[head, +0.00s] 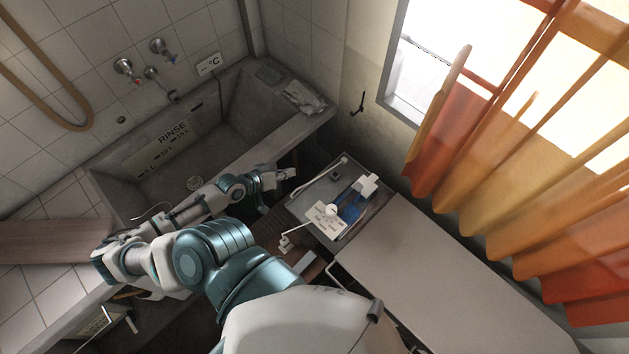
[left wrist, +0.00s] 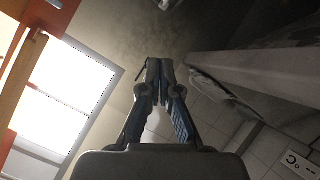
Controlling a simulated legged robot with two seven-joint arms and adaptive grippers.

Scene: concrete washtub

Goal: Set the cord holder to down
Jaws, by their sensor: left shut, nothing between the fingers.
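A small dark hook-like fitting (head: 358,103) sticks out from the wall left of the window in the head view; it may be the cord holder, and its setting is too small to tell. In the left wrist view a thin dark piece (left wrist: 142,71), perhaps the same fitting, shows beside the left fingertip; I cannot tell whether they touch. My left gripper (head: 288,173) is by the tub's front right corner, below and left of the fitting in the head view. Its fingers (left wrist: 159,66) are shut and empty. My right gripper is not in view.
A concrete washtub (head: 225,115) stands against the tiled wall. A pale worktop (head: 440,275) fills the lower right. Orange curtains (head: 480,190) hang at the window.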

